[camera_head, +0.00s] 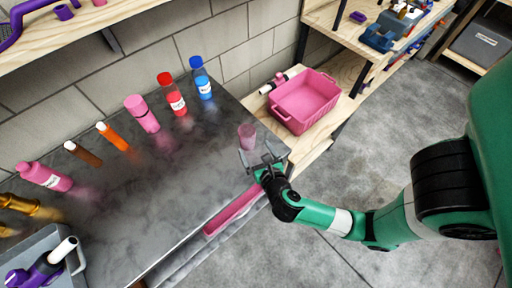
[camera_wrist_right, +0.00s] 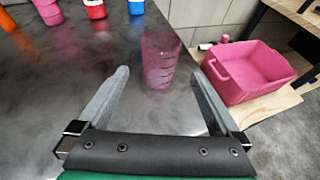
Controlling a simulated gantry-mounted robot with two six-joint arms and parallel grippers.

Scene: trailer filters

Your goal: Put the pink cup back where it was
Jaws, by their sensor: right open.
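The pink cup (camera_head: 246,130) is translucent and stands upright on the dark, shiny table near its right end. In the right wrist view the cup (camera_wrist_right: 160,60) stands ahead of the gripper, beyond the fingertips and between their lines. My right gripper (camera_head: 262,158) is open and empty, just on the near side of the cup. In the wrist view its two fingers (camera_wrist_right: 160,92) are spread wide. I cannot tell from the head view whether a finger touches the cup. My left gripper is not in view.
Several bottles, including a blue one (camera_head: 201,78) and a red one (camera_head: 171,94), stand along the table's back. A pink bin (camera_head: 305,101) sits on a wooden shelf right of the table. A grey box (camera_head: 40,250) with a tool is at lower left. The table's middle is clear.

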